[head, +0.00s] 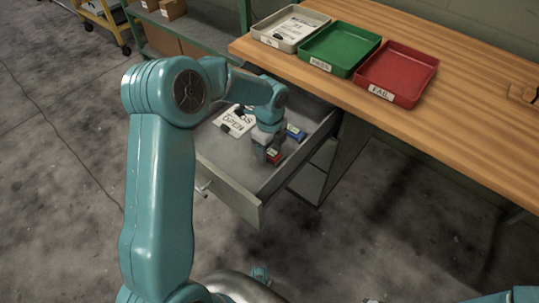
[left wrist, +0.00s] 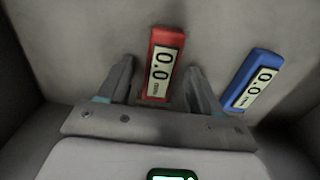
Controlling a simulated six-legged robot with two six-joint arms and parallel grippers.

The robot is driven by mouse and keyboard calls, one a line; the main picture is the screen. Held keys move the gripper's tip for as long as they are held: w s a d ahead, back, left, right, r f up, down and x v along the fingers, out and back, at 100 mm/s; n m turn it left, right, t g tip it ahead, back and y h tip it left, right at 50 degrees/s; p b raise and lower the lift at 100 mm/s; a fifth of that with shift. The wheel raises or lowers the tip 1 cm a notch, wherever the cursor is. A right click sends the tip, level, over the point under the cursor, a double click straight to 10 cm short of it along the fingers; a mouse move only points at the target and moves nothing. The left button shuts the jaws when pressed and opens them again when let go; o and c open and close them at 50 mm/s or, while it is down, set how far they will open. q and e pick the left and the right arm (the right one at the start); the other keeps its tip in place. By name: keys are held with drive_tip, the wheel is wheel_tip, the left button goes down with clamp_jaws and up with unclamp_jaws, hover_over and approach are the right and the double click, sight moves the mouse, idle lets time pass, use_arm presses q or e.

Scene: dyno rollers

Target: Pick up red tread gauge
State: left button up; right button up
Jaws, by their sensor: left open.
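The red tread gauge (left wrist: 163,62) lies in the open drawer, its display reading 0.0. In the left wrist view it sits between the two fingers of my left gripper (left wrist: 160,80), with a gap on each side. In the head view only part of the red gauge (head: 274,157) shows beside my left gripper (head: 268,155), which reaches down into the drawer and hides the rest. The left gripper is open. My right gripper is not clearly in view; only a bit of teal arm shows at the lower right.
A blue gauge (left wrist: 252,80) lies right of the red one. A clipboard (head: 234,121) lies in the drawer (head: 235,195), whose walls surround my gripper. A white tray (head: 290,28), a green tray (head: 339,47) and a red tray (head: 398,72) stand on the wooden bench (head: 465,105).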

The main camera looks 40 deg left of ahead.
use_arm(q)
drive_tip(key=shift+r, duration=0.15)
drive_tip(key=shift+s, duration=0.1)
drive_tip(key=shift+c, duration=1.2)
drive_tip(key=c, duration=0.9)
